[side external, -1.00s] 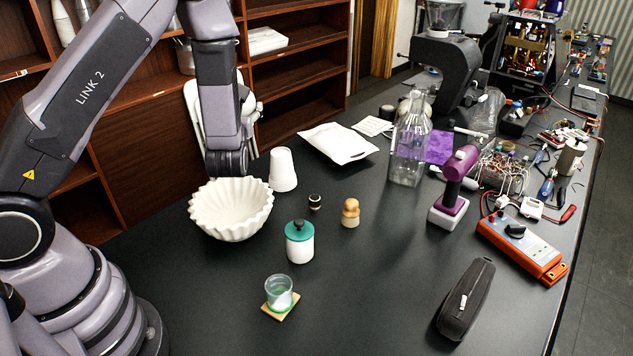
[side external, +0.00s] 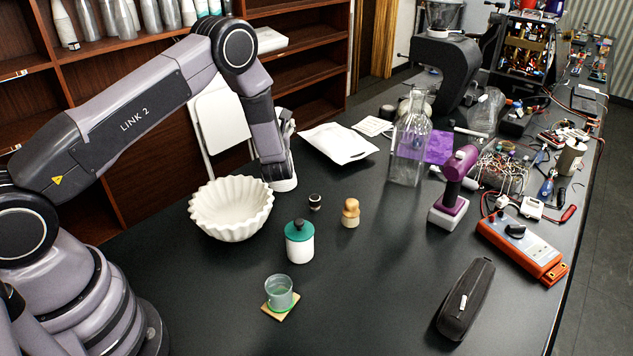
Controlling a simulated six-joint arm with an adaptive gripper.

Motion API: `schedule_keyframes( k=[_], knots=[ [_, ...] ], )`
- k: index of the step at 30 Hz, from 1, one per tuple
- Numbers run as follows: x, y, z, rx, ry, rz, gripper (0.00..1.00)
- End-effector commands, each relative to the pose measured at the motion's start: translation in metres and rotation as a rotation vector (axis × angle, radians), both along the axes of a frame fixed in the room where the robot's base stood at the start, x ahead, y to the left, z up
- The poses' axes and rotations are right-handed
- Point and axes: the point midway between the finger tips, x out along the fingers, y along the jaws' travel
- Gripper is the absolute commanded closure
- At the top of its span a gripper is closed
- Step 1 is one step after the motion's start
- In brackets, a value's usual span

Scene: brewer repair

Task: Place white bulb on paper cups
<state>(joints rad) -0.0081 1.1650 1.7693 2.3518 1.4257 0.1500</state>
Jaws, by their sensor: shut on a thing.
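The paper cups (side external: 286,185) are a white upside-down stack on the black table, right of the fluted bowl. My wrist hides most of them, and only the lower part shows. My gripper (side external: 288,126) is partly hidden behind my wrist, just above and behind the cups. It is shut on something. A small patch of white at the gripper looks like the white bulb (side external: 283,113), but its shape is mostly hidden. I cannot tell whether the bulb touches the cups.
A cream fluted bowl (side external: 231,210) stands close to the left of the cups. A teal-lidded jar (side external: 299,242), a small dark-topped item (side external: 315,202) and a wooden figure (side external: 350,213) stand in front. A glass bottle (side external: 408,145) and white packet (side external: 338,143) are to the right.

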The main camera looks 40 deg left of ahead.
Motion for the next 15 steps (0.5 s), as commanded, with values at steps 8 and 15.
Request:
schedule_keyframes(
  k=[8,15],
  knots=[
    [-0.001,-0.001,-0.022,-0.001,0.001,-0.001,0.8],
    [-0.001,-0.001,-0.024,0.0,0.001,-0.001,0.8]
  ],
)
